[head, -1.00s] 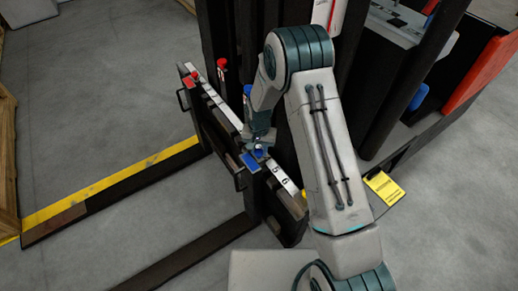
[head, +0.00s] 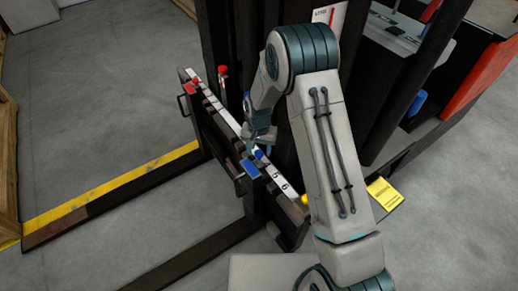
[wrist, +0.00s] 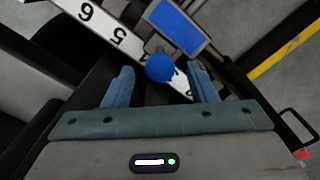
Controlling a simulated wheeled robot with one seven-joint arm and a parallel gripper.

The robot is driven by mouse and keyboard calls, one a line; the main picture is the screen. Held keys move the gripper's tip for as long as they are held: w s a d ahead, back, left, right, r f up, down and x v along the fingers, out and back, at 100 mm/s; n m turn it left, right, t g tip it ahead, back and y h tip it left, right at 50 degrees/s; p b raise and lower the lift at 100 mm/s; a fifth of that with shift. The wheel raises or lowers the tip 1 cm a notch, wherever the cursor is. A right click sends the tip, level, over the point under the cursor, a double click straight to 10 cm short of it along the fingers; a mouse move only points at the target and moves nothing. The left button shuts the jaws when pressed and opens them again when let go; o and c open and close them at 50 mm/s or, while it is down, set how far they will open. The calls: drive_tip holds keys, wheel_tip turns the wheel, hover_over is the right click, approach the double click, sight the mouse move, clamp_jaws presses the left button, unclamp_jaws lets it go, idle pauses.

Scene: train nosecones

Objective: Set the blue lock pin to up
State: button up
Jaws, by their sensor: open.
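The blue lock pin has a round blue knob (wrist: 160,68) on a short grey stem beside a blue plate (wrist: 178,25). In the wrist view the knob lies beyond and between the two fingertips of my gripper (wrist: 162,75), which is open. I cannot tell whether either finger touches the knob. In the head view the blue plate (head: 250,169) and the blue knob (head: 259,154) sit on the numbered rail of the forklift carriage (head: 285,184), just below my gripper (head: 259,143). The pin's exact up or down position is hard to tell.
A red knob (head: 223,71) and a red plate (head: 189,88) sit farther along the rail. A yellow knob (head: 305,198) is near the rail's near end. The dark mast stands close behind my arm. Open grey floor lies left of the carriage.

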wheel_tip(320, 180, up, 14)
drive_tip(key=shift+f+p, duration=0.25)
drive_tip(key=shift+p, duration=0.05)
idle(0.4)
drive_tip(key=s+d+r+n+t+p, duration=0.1)
drive_tip(key=s+d+r+p, duration=0.2)
drive_tip(key=s+d+r, duration=0.6)
drive_tip(key=s+d+r+t+p, duration=0.1)
drive_tip(key=s+d+r+p, duration=0.2)
drive_tip(key=s+r, duration=0.7)
drive_tip(key=s+d+r+n+p, duration=0.1)
drive_tip(key=s+d+r, duration=0.2)
drive_tip(key=s, duration=0.3)
drive_tip(key=shift+s+d+r+t+p, duration=0.2)
drive_tip(key=shift+r+t+p, duration=0.15)
drive_tip(key=shift+r, duration=0.45)
